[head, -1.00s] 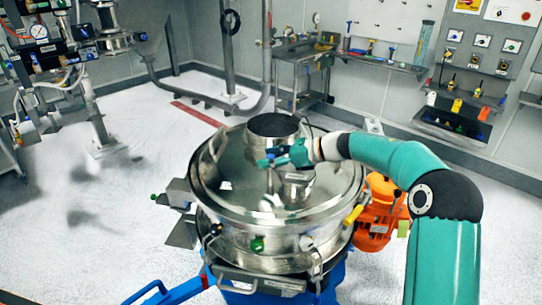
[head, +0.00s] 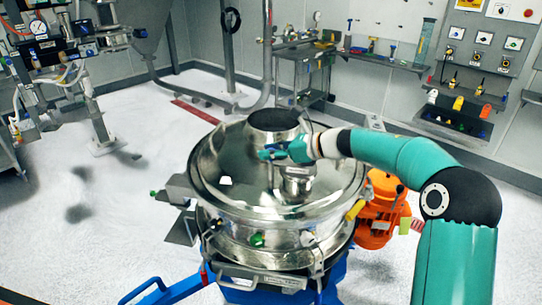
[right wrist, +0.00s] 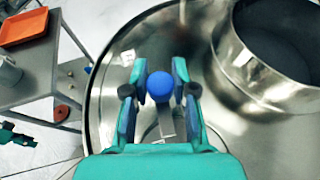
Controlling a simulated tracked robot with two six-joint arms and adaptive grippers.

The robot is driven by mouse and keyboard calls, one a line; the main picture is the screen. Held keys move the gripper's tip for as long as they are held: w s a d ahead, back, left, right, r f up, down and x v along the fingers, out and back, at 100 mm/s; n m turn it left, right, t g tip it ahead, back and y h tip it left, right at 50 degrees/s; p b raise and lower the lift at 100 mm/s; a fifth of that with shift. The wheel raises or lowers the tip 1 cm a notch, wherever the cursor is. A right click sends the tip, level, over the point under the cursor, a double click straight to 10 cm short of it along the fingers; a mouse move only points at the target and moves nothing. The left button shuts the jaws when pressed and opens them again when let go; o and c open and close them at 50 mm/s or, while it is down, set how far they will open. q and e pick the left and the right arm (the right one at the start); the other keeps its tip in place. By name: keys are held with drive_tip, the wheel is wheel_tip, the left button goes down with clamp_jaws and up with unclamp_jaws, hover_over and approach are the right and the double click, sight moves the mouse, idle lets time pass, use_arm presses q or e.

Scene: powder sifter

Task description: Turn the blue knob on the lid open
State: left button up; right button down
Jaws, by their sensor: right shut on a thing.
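The round steel lid (head: 228,160) sits on top of the sifter in the head view. The blue knob (right wrist: 160,84) shows in the right wrist view as a round blue cap on a thin metal stem above the lid. My right gripper (head: 268,154) is over the middle of the lid. Its two fingers, seen in the right wrist view (right wrist: 159,88), stand on either side of the knob and are shut on it. In the head view the gripper mostly hides the knob. My left gripper is in no view.
A wide steel collar (head: 275,122) with a dark opening rises from the lid close behind the gripper. A short steel cylinder (head: 298,181) stands on the lid below it. An orange motor (head: 379,212) is at the right side. Blue handle bars (head: 160,292) stick out at front left.

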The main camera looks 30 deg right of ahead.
drive_tip(key=shift+f+m+t+h+b, duration=0.2)
drive_tip(key=shift+m+t+h+b, duration=0.4)
drive_tip(key=shift+b, duration=0.25)
drive_tip(key=shift+a+r+m+t+h+b, duration=0.1)
drive_tip(key=shift+m+t+h+b, duration=0.2)
drive_tip(key=shift+m+h+b, duration=0.55)
drive_tip(key=m+h, duration=0.3)
drive_tip(key=shift+t, duration=0.3)
drive_tip(key=m+h, duration=0.4)
drive_tip(key=h, duration=0.1)
drive_tip(key=shift+a+m+h+b, duration=0.1)
drive_tip(key=shift+m+h+b, duration=0.15)
drive_tip(key=shift+h+b, duration=0.1)
drive_tip(key=m+g+h, duration=0.1)
drive_tip(key=m+h, duration=0.1)
drive_tip(key=shift+r+m+g+h, duration=0.15)
drive_tip(key=shift+m+g+h, duration=0.15)
drive_tip(key=shift+g, duration=0.1)
drive_tip(key=shift+m+g+h+p, duration=0.9)
drive_tip(key=shift+m+g+h, duration=0.3)
drive_tip(key=shift+m+h, duration=0.45)
drive_tip(key=shift+d+m, duration=0.2)
drive_tip(key=shift+m, duration=0.05)
